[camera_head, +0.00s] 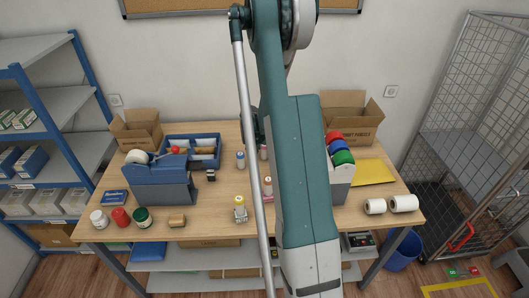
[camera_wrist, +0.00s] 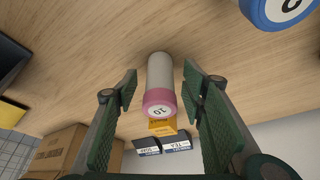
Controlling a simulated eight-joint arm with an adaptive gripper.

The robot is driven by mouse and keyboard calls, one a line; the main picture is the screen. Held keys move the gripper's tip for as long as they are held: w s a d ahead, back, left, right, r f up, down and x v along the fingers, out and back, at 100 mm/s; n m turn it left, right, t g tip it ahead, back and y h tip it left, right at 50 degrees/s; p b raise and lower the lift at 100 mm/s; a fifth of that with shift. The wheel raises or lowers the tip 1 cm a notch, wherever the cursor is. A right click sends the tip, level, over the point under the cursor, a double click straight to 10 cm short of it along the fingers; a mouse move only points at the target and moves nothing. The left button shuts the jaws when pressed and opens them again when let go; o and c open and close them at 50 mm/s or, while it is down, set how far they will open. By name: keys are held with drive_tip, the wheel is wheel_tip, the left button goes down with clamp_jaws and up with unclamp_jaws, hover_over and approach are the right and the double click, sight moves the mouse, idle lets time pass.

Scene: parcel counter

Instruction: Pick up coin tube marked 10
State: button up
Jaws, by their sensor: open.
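The coin tube marked 10 (camera_wrist: 160,80) is pale grey with a pink cap in the wrist view. It is at the middle, with its cap end toward my camera. My gripper (camera_wrist: 158,84) is open, with one green-padded finger on each side of the tube. I see gaps between the tube and both fingers. In the head view my arm hides the gripper. Two pink-topped tubes show there beside my arm, one farther back (camera_head: 263,152) and one nearer (camera_head: 267,187); I cannot tell which is marked 10.
A blue-capped round item (camera_wrist: 281,10) is cut off at the wrist view's top right. A blue-topped tube (camera_head: 240,160) and a yellow-topped item (camera_head: 240,208) stand left of my arm. A blue dispenser (camera_head: 160,185) and white rolls (camera_head: 403,203) are farther out.

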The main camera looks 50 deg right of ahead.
drive_tip(key=shift+d+f, duration=0.15)
drive_tip(key=shift+f, duration=0.3)
idle(0.3)
drive_tip(key=c, duration=1.1)
